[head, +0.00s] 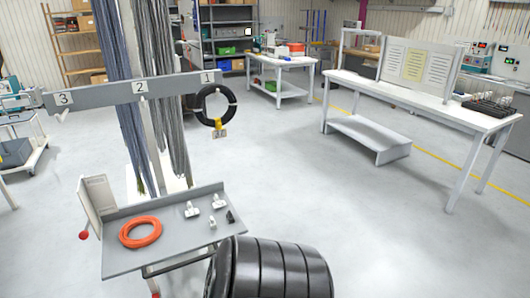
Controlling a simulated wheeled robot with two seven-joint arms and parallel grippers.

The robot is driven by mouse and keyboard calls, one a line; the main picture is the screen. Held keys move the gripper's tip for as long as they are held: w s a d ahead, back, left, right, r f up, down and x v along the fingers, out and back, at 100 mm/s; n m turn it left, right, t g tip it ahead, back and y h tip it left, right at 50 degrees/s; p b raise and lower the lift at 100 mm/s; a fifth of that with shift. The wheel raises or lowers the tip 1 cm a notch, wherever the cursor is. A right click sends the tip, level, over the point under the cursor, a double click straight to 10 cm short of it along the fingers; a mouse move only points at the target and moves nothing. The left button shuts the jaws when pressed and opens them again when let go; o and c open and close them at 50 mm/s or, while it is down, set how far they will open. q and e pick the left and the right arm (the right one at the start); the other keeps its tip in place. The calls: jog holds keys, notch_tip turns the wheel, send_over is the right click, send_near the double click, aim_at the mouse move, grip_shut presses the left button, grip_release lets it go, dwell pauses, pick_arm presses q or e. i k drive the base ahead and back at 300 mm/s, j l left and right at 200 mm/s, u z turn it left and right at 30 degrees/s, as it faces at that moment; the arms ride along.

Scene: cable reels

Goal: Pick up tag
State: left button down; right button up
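A small tan tag (220,133) with dark marks, too small to read, hangs at the bottom of a black cable coil (203,104). A yellow band (217,123) sits between the tag and the coil. The coil hangs at the right end of a grey crossbar (106,95), by the label 1 (208,77). Neither of my grippers is in view, and nothing is seen touching the tag.
Below the bar, a grey tray table (172,243) bears an orange cable coil (140,232) and several small white and dark pieces. A white workbench (420,99) stands right; the floor between is clear.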

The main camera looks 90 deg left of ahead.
aim_at(191, 211)
jog(key=u, duration=0.95)
jog(key=l+u, duration=0.1)
jog(key=u, duration=1.75)
jog(key=k+u, duration=0.1)
jog(key=u, duration=0.35)
